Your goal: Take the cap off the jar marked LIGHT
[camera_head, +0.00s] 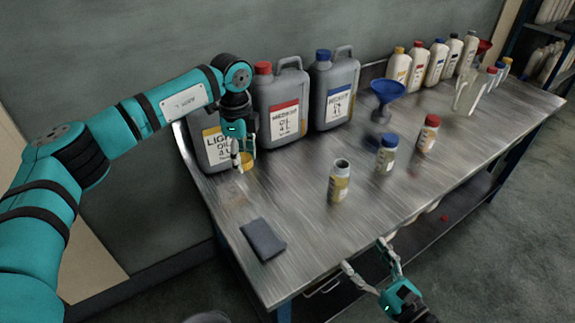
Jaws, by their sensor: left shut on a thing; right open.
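A small jar with a yellow band (340,182) stands upright on the table with its mouth open and no cap on it; its lettering is too small to read. My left gripper (240,162) points down in front of the large grey LIGHT OIL can (212,152). It is shut on a yellow cap (249,160), close to the tabletop; whether the cap touches the table I cannot tell. The gripper and arm hide part of the can, including its top. My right gripper (368,263) is open and empty off the table's front edge.
A blue-capped jar (386,153) and a red-capped jar (428,134) stand right of the open jar. Large red-capped (282,103) and blue-capped (334,90) cans, a blue funnel (387,91) and several bottles stand behind. A dark cloth (263,240) lies front left.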

